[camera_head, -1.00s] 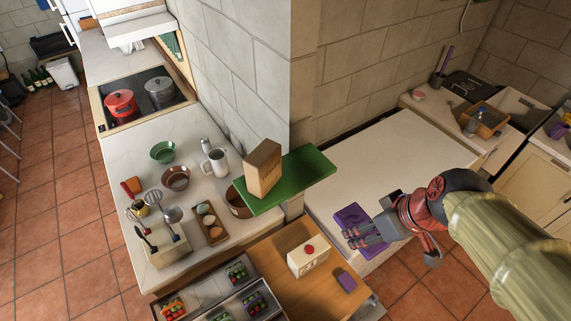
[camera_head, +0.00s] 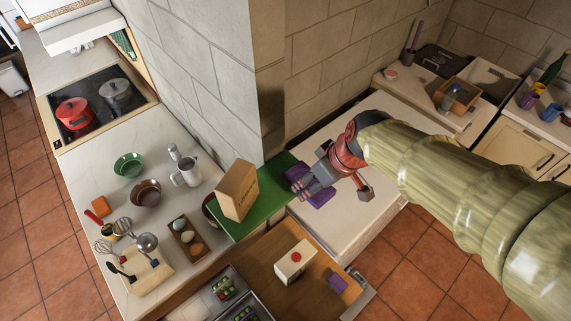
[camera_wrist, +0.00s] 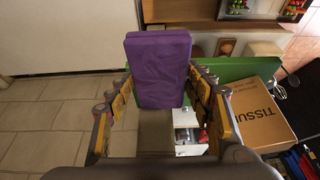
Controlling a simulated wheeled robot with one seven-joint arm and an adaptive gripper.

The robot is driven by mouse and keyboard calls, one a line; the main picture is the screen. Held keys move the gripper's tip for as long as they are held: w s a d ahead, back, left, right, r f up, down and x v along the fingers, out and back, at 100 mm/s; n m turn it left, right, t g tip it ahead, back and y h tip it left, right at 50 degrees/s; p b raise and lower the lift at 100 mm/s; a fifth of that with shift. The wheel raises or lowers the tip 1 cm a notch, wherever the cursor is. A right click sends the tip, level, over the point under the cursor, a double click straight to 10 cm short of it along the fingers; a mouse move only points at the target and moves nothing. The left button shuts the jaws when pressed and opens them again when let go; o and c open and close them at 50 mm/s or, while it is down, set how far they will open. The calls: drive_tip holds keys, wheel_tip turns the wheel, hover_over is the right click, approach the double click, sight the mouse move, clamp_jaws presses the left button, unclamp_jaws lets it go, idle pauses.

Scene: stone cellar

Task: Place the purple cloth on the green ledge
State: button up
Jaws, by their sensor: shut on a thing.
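The purple cloth (camera_wrist: 158,68) is a folded block between the fingers of my gripper (camera_wrist: 160,108) in the wrist view. My gripper (camera_head: 304,184) is shut on it. In the head view the purple cloth (camera_head: 319,197) shows partly behind the fingers, at the right end of the green ledge (camera_head: 270,187). The green ledge also shows in the wrist view (camera_wrist: 240,70), behind and to the right of the cloth. I cannot tell whether the cloth touches the ledge.
A cardboard tissue box (camera_head: 236,191) stands on the ledge's left part; it also shows in the wrist view (camera_wrist: 262,113). A stone pillar (camera_head: 225,80) rises behind the ledge. Below are a wooden surface (camera_head: 262,268) with a white box (camera_head: 295,262) and another purple item (camera_head: 338,284).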

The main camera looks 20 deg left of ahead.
drive_tip(key=w+a, duration=0.1)
drive_tip(key=a, duration=0.1)
drive_tip(key=w+a+p, duration=0.1)
drive_tip(key=a, duration=0.2)
drive_tip(key=w+a+p, duration=0.1)
drive_tip(key=w+a, duration=0.1)
drive_tip(key=a, duration=0.1)
drive_tip(key=shift+f+p, duration=0.45)
drive_tip(key=shift+f, duration=1.25)
drive_tip(key=shift+c, duration=0.5)
drive_tip(key=shift+f, duration=0.1)
drive_tip(key=o, duration=1.1)
